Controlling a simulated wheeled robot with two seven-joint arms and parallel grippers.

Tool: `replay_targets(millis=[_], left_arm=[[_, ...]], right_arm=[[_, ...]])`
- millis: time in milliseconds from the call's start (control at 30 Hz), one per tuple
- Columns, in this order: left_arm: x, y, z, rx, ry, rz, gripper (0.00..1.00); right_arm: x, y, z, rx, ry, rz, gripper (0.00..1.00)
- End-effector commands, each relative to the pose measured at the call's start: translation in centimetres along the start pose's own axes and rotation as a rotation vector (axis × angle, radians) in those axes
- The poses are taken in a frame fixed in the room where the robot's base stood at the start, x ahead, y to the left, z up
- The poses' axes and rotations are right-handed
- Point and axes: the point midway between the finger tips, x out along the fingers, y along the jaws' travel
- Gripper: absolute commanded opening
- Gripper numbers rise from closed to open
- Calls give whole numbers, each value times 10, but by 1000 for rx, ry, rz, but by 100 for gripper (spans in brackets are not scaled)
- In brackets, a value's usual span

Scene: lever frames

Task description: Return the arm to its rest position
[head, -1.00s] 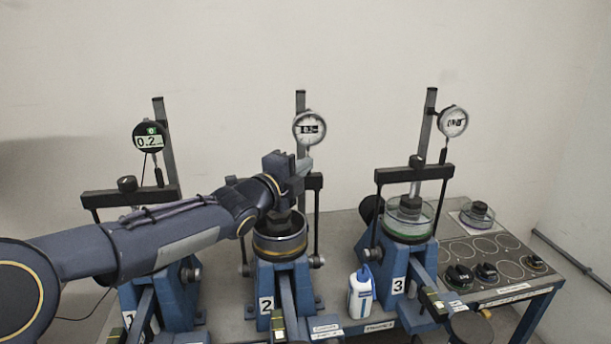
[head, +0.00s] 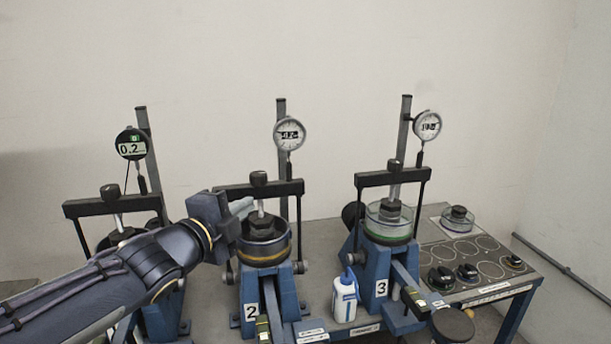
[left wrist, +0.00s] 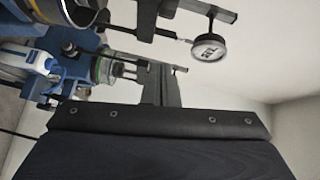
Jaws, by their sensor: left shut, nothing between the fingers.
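My left arm comes in from the lower left of the head view. My left gripper (head: 240,208) is shut and empty, at the left side of lever frame 2 (head: 267,290), in front of its crossbar. Frame 2 carries a cell with a gold band (head: 264,256) and a round dial gauge (head: 289,134). In the left wrist view a dark part of my gripper fills the bottom, and a dial gauge (left wrist: 207,49) hangs above it. My right gripper is not in view.
Lever frame 1 (head: 163,322), partly behind my arm, has a digital gauge (head: 131,143). Lever frame 3 (head: 375,280) stands to the right. A white bottle (head: 345,298) stands between frames 2 and 3. The panel (head: 470,243) at right holds several dark weights.

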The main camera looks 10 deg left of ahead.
Motion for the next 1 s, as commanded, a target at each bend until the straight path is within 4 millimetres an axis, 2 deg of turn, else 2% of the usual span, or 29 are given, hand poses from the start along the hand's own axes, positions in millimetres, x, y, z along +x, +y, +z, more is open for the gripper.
replay_targets(millis=[67,100,167,233,300,400,500,600,700,1000], left_arm=[[-30,21,22,-215,-130,70,0],[-48,37,32,-357,-207,114,0],[-79,68,42,-588,-327,185,0],[-116,107,44,-858,-458,267,0],[-151,145,36,-1107,-574,345,0],[-193,189,13,-1406,-709,452,0],[-223,219,-12,-1621,-805,545,0],[-241,235,-30,-1752,-865,611,0],[-249,242,-39,-1810,-893,644,0],[-250,243,-41,-1817,-898,650,0]], right_arm=[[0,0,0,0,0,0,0],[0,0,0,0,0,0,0],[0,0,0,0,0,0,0],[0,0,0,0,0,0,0],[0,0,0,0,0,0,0],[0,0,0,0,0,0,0],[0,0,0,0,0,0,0],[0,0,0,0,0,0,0],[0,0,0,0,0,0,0],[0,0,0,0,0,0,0]])
